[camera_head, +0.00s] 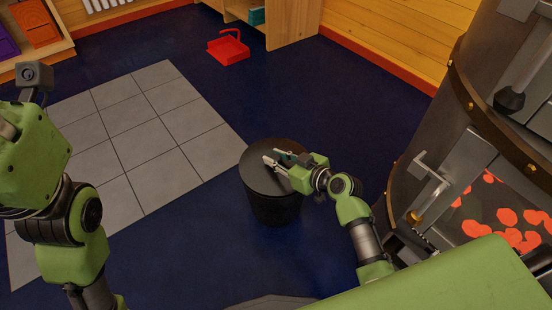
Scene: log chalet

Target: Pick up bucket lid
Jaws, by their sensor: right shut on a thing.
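A dark round bucket (274,207) stands on the blue floor near the middle of the view. Its dark grey lid (262,181) lies over the bucket's top. My right gripper (272,157) is over the lid, with its fingers around the middle of the lid's top, where any handle is hidden by the fingers. It is shut on the lid. I cannot tell whether the lid is lifted from the rim. My left arm is at the left edge of the view, and its gripper fingers cannot be made out.
A large metal stove (430,150) with glowing red pieces behind its door stands close at the right. Grey tiles (140,140) lie left of the bucket. A red dustpan (228,48) lies on the floor farther back. Wooden shelving (285,22) stands behind. The blue floor between is clear.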

